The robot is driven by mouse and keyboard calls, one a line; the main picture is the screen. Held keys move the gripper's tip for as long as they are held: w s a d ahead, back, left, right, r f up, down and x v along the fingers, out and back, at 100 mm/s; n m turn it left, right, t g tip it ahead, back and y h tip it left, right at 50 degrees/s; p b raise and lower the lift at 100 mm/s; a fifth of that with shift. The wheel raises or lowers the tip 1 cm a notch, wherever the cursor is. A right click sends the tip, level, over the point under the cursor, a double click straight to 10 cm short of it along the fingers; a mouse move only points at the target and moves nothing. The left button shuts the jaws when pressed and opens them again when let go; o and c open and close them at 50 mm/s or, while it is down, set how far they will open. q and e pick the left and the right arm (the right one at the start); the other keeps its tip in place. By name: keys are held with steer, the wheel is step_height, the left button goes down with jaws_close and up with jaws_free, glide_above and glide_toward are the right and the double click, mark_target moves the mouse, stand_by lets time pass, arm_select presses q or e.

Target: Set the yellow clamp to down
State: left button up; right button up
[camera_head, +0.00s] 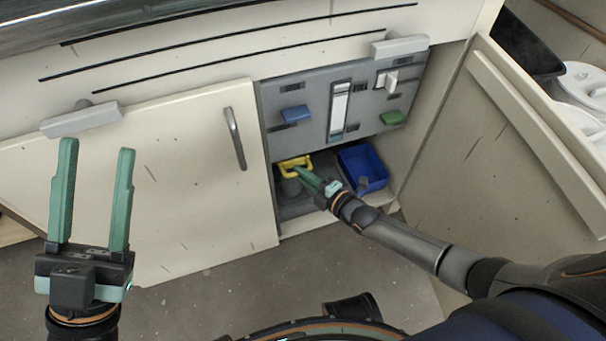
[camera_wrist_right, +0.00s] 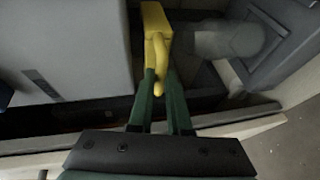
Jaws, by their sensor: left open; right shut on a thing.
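The yellow clamp (camera_head: 293,164) sits low inside the open cabinet, below the grey panel (camera_head: 318,105). My right gripper (camera_head: 304,173) reaches in from the right and is shut on the clamp. In the right wrist view the yellow clamp (camera_wrist_right: 155,50) has a block-like upper part and a handle running down between the green fingers of my right gripper (camera_wrist_right: 160,85). Part of the clamp is hidden by the fingers in the head view. My left gripper (camera_head: 92,195) is open and empty, in front of the closed white door at the left.
A blue bin (camera_head: 363,168) stands in the cabinet to the right of the clamp. The panel carries a blue handle (camera_head: 296,114), a green handle (camera_head: 393,118) and a white slider (camera_head: 338,110). An open door (camera_head: 530,150) bounds the right side. The closed door (camera_head: 150,190) is at left.

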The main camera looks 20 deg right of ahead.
jaws_close()
stand_by(0.9)
